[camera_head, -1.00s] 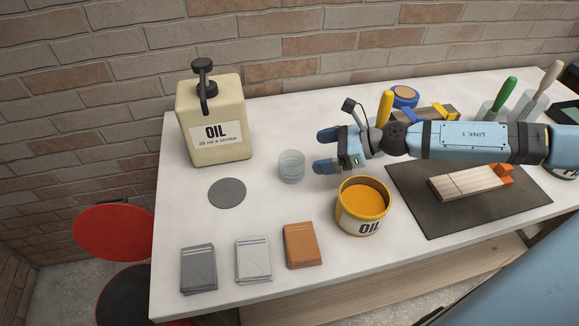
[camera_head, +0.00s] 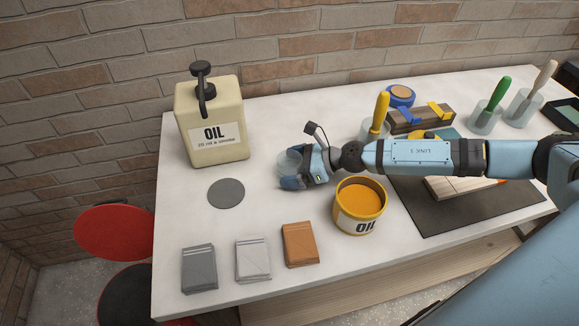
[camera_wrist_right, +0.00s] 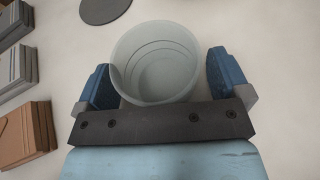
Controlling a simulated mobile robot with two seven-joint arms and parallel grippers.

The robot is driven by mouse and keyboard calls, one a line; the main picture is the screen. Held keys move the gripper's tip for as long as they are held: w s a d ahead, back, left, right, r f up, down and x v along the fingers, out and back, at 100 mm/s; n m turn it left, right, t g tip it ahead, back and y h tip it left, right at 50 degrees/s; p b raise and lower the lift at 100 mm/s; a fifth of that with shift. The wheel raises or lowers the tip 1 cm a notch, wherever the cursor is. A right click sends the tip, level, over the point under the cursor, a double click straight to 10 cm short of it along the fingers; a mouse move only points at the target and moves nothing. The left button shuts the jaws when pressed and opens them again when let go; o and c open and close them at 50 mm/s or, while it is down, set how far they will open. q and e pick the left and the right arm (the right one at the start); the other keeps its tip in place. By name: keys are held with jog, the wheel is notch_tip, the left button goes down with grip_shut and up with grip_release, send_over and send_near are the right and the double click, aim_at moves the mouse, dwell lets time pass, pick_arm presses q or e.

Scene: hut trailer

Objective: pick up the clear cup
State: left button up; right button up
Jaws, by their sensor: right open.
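The clear cup (camera_head: 289,162) stands upright on the white table, right of the oil jug. In the right wrist view the cup (camera_wrist_right: 156,62) sits between the two blue fingers of my right gripper (camera_wrist_right: 160,80), which is open. A gap shows between the cup and the right finger; the left finger is close beside the cup, and I cannot tell whether it touches. In the head view my right gripper (camera_head: 291,170) is at the cup and hides part of it. My left gripper is not in view.
A cream oil jug (camera_head: 211,120) stands behind left, and a grey disc (camera_head: 226,193) lies in front of it. An open oil tin (camera_head: 359,206) stands close to my right gripper. Stacked grey, white and orange pads (camera_head: 300,245) lie near the front edge.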

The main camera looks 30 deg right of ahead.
jog(key=c, duration=1)
